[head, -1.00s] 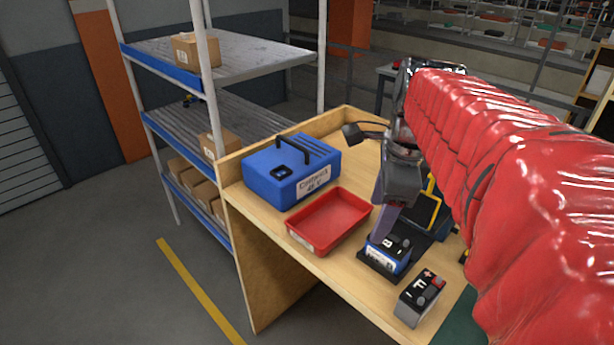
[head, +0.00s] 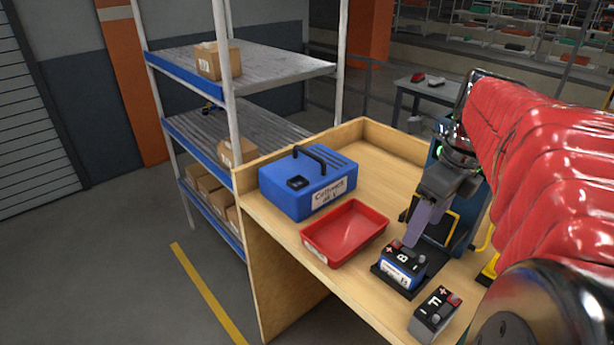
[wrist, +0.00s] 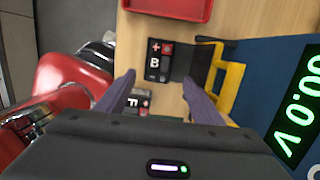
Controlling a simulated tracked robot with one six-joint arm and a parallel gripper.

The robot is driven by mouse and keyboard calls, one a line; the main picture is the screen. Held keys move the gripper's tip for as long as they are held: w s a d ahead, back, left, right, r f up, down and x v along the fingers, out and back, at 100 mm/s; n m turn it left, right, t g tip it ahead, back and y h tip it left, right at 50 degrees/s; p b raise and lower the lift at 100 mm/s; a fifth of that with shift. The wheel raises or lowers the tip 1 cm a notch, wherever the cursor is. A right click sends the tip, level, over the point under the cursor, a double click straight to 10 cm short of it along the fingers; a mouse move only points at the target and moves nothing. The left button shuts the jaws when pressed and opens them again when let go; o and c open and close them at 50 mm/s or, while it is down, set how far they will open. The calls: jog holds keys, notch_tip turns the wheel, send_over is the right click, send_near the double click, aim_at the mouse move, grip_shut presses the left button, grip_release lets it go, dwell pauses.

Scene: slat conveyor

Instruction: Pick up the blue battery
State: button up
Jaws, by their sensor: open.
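The blue battery (head: 403,266), with a black top marked B, sits upright on a black base plate (head: 431,262) on the workbench. Its top also shows in the wrist view (wrist: 155,63), ahead of the fingertips. My gripper (head: 420,232) is open and empty, above and just behind the battery in the head view. In the wrist view the two purple fingers (wrist: 159,80) stand wide apart, and the battery's top lies between their lines. I see no contact between fingers and battery.
A grey battery marked F (head: 434,314) stands near the bench's front edge. A red tray (head: 345,232) and a blue case (head: 306,182) are to the left. A yellow-handled clamp (wrist: 229,78) and a green display reading 00.0 V (wrist: 297,105) stand beside the battery.

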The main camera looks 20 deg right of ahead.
aim_at(405, 255)
jog(key=f, duration=0.4)
jog(key=w+f, duration=0.1)
jog(key=f, duration=0.2)
jog(key=shift+a, duration=0.2)
jog(key=shift+w+a+f, duration=0.1)
jog(key=shift+w+f, duration=0.05)
jog(key=shift+f, duration=0.7)
jog(key=shift+w+a+f, duration=0.1)
jog(key=shift+w+f, duration=0.1)
jog(key=shift+f, duration=0.6)
jog(key=shift+w+f, duration=0.15)
jog(key=shift+f, duration=0.7)
jog(key=c, duration=1.4)
jog(key=shift+r, duration=0.1)
notch_tip(405, 255, up, 10)
jog(key=shift+f, duration=0.2)
jog(key=shift+r, duration=0.15)
